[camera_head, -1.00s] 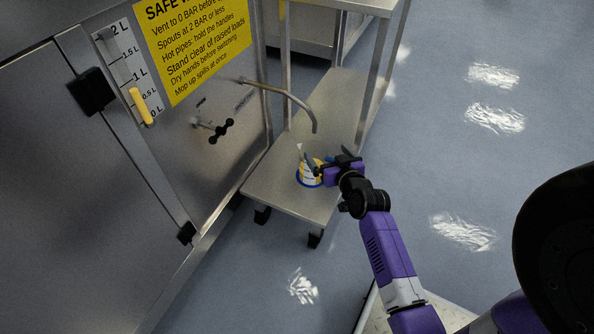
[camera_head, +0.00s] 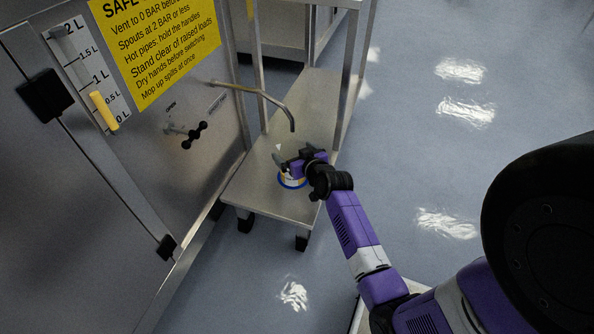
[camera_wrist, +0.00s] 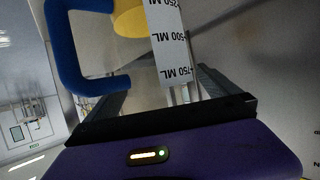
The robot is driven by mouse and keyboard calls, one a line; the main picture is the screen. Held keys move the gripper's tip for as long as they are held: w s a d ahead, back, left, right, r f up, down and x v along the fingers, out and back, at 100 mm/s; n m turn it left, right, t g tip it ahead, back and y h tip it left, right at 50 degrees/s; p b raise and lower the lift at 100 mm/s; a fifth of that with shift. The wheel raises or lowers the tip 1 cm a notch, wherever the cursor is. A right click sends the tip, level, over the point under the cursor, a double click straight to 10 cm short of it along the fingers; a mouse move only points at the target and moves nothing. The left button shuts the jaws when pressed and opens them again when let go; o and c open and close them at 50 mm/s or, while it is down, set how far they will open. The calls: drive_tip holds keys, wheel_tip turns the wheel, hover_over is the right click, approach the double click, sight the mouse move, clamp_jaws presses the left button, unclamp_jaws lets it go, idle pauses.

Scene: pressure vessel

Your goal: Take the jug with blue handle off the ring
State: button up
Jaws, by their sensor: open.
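The jug with the blue handle (camera_wrist: 62,50) fills the upper left of the wrist view. Its white volume strip (camera_wrist: 168,45) with black ML marks and a yellow part (camera_wrist: 130,18) show there too. In the head view the jug (camera_head: 291,176) is small and partly hidden by my gripper. It stands at the blue ring (camera_head: 289,184) on the metal shelf. My gripper (camera_head: 284,160) is open at the jug. In the wrist view my gripper (camera_wrist: 163,80) has its fingers apart, with the strip showing between them. I cannot tell whether they touch the jug.
A bent spout (camera_head: 270,96) reaches out above the shelf (camera_head: 250,190). The vessel panel with a black valve handle (camera_head: 195,135), a level gauge (camera_head: 90,75) and a yellow sign (camera_head: 155,50) is at left. Shelf posts (camera_head: 350,85) rise behind. The floor at right is clear.

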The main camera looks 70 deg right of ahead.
drive_tip(key=c, duration=1.7)
drive_tip(key=shift+c, duration=1)
drive_tip(key=shift+r, duration=0.15)
